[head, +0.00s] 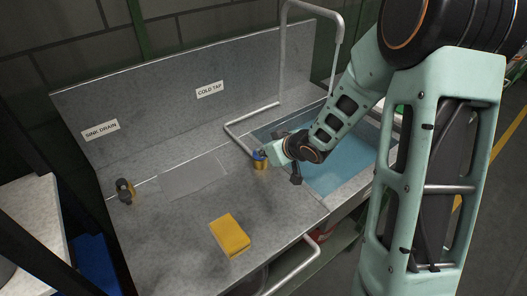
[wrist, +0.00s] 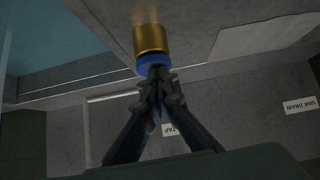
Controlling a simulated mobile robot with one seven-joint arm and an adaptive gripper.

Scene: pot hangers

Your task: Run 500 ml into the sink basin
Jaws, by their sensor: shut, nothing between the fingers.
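A brass tap knob with a blue band (head: 260,160) stands on the grey counter, left of the sink basin (head: 352,172). The basin shows blue inside; I cannot tell whether that is water. In the wrist view the brass knob (wrist: 150,38) and its blue band (wrist: 153,62) are just beyond my fingertips. My gripper (wrist: 158,76) is shut and empty, its fingertips at the blue band; I cannot tell whether they touch. A "COLD TAP" label (head: 210,89) is on the back panel. A second dark and yellow knob (head: 125,190) stands near the "SINK DRAIN" label (head: 101,130).
A yellow block (head: 230,236) lies on the front of the counter. A light grey flat panel (head: 193,178) lies between the knobs. A rail (head: 293,271) runs along the counter's front edge.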

